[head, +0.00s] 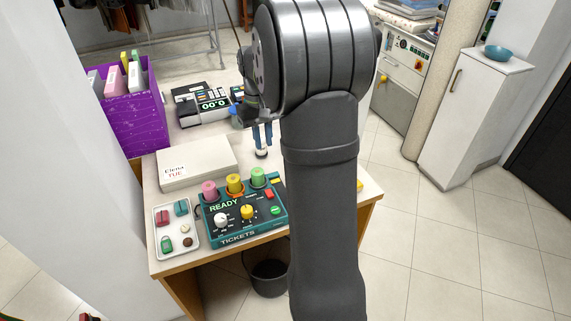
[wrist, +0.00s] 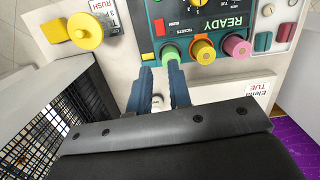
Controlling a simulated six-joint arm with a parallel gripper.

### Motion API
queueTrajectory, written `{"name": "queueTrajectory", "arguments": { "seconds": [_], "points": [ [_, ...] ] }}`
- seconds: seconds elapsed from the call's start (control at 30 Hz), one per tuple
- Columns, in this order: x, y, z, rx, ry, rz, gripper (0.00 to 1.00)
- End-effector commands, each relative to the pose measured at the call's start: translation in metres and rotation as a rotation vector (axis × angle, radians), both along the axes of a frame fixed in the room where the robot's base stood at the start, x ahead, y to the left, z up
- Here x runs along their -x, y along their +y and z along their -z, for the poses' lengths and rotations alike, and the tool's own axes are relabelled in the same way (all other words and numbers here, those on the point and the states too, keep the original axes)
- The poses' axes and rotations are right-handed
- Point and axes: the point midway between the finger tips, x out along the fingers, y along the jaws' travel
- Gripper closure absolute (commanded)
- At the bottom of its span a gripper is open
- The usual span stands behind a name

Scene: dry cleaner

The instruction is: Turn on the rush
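The teal control panel (head: 242,237), marked READY and TICKETS, sits on the counter; it also shows in the wrist view (wrist: 186,28). A red switch (wrist: 159,27) stands by a small RUSH label in the wrist view; in the head view it is the red piece (head: 268,195) at the panel's right. I cannot tell its setting. Green, yellow and pink round pieces stand along the panel's far edge, the green one (wrist: 170,54) nearest my fingertips. My gripper (head: 262,128) points down behind the panel. Its blue fingers are apart in the wrist view (wrist: 161,68), with nothing visibly held.
A small white object (head: 262,153) stands under my fingers. A pale box (head: 195,163) lies behind the panel, a tray (head: 188,244) of small pieces left. A purple bin (head: 135,120) and a register (head: 200,108) stand farther back. A yellow disc (wrist: 86,30) is left in the wrist view.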

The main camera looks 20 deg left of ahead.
Motion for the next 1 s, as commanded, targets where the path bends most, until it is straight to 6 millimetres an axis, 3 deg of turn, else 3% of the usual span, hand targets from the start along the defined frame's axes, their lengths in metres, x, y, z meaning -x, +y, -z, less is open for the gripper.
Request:
{"name": "queueTrajectory", "arguments": {
  "seconds": [0.1, 0.7, 1.0],
  "points": [
    [0.001, -0.001, 0.003, -0.012, 0.012, -0.141, 1.00],
    [0.009, -0.010, 0.021, -0.097, 0.098, -1.113, 1.00],
    [0.011, -0.012, 0.026, -0.124, 0.123, -1.425, 1.00]
  ]
}}
